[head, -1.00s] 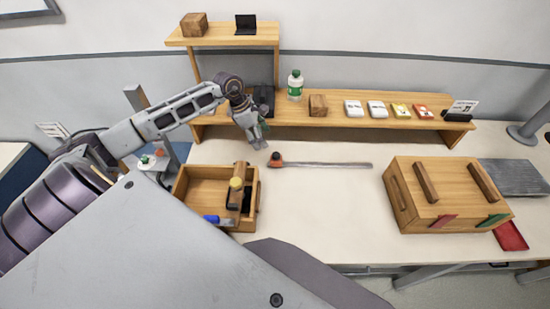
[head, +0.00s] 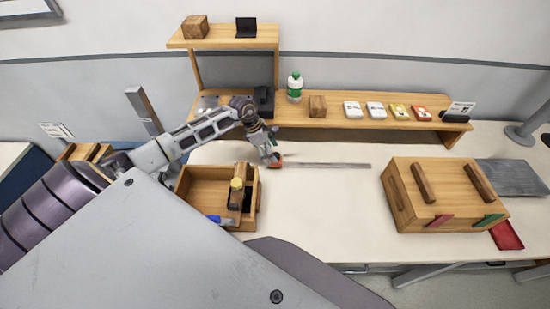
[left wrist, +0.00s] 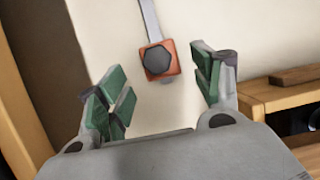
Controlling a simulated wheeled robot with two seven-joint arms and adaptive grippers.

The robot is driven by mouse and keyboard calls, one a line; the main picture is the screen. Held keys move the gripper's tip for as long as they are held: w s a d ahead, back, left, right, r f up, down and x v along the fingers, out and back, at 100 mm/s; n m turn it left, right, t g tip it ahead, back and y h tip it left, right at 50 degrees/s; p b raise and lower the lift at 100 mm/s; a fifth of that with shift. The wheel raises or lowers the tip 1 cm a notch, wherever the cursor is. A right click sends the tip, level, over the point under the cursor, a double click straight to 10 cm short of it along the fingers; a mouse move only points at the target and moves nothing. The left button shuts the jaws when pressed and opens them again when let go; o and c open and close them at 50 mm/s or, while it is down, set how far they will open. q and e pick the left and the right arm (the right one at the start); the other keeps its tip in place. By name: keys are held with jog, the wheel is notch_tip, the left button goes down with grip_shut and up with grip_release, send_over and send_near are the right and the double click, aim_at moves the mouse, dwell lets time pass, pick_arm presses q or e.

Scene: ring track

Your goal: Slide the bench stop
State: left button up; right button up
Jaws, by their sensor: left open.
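The bench stop is an orange block with a dark knob (left wrist: 157,61) at the left end of a thin grey rail (head: 325,165) on the bench; the block also shows in the head view (head: 276,161). My left gripper (head: 273,157) is right at the block in the head view and partly covers it. In the left wrist view my left gripper (left wrist: 160,88) is open, with green finger pads on either side of the block's line and clear gaps to both. The block lies between and slightly beyond the fingertips. My right gripper is not in view.
An open wooden box (head: 190,176) with tools stands just below my left gripper. A lidded wooden crate (head: 440,208) stands right of the rail. A wooden shelf (head: 350,122) with small packets runs behind.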

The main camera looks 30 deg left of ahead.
pick_arm(q)
jog(key=shift+p+x, duration=0.35)
jog(key=shift+x, duration=2.15)
jog(key=c, duration=1.5)
